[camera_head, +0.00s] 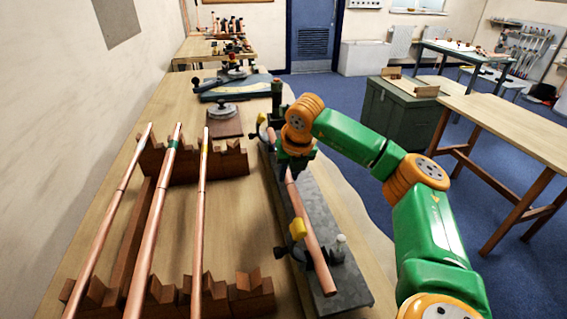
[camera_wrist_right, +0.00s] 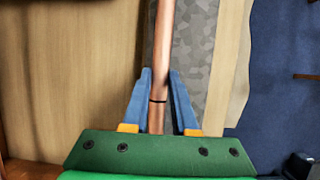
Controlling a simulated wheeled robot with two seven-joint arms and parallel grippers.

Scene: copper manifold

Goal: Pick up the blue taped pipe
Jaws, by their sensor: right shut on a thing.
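A copper pipe (camera_head: 310,234) lies lengthwise along a grey metal plate (camera_head: 345,279) on the bench. My right gripper (camera_head: 291,170) is over the pipe's farther part and shut on it. In the right wrist view the pipe (camera_wrist_right: 164,45) runs between the two blue fingers (camera_wrist_right: 158,100), with a thin dark band there. No blue tape is clear on it; the gripper hides part of the pipe. My left gripper is not in view.
Three copper pipes rest on wooden racks (camera_head: 212,166) at left; the middle one (camera_head: 155,222) has green tape and the right one (camera_head: 202,205) yellow. Clamps with yellow knobs (camera_head: 297,229) stand along the plate. A green cabinet (camera_head: 395,112) stands beyond my right arm.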

